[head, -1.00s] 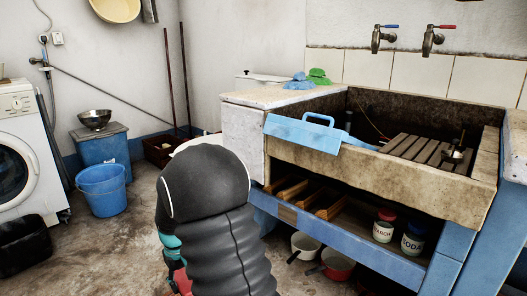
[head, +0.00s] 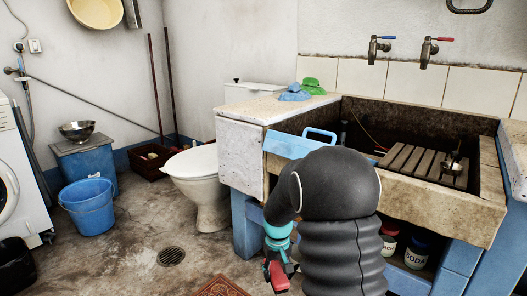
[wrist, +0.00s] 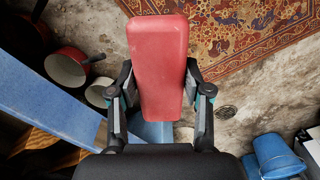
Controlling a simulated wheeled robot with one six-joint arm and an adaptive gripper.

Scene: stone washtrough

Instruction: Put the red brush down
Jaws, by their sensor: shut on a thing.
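The red brush (wrist: 159,62) fills the upper middle of the wrist view, its flat red back toward the camera. My gripper (wrist: 160,88) is shut on it, one finger on each side. In the head view my gripper (head: 280,262) hangs low in front of the trough, and part of the red brush shows at its end.
The stone trough (head: 440,205) stands at right with a slatted wooden board (head: 415,163). A patterned rug (wrist: 245,35) lies on the floor. A toilet (head: 200,175) and blue bucket (head: 88,208) stand left, with bare floor between.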

